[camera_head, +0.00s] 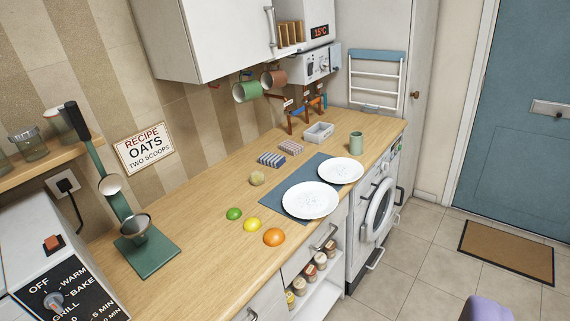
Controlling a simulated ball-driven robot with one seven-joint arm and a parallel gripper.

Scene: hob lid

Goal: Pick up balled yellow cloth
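A small, rumpled, pale yellow ball (257,178), which looks like the balled yellow cloth, rests on the wooden counter (190,220). It lies left of the blue mat (276,208), apart from it, and in front of two small striped or patterned blocks. A smooth brighter yellow fruit (252,225) lies nearer to me, between a green fruit (234,213) and an orange fruit (273,237). My gripper does not show in the picture, so I cannot see what it holds.
Two white plates (310,200) lie on the mat. A green press-like stand (146,257) rises at left beside a white oven (40,270). Mugs (246,91) hang below the wall cabinet. Tiled floor (405,255) is open at right; a purple object (487,308) stands at the bottom edge.

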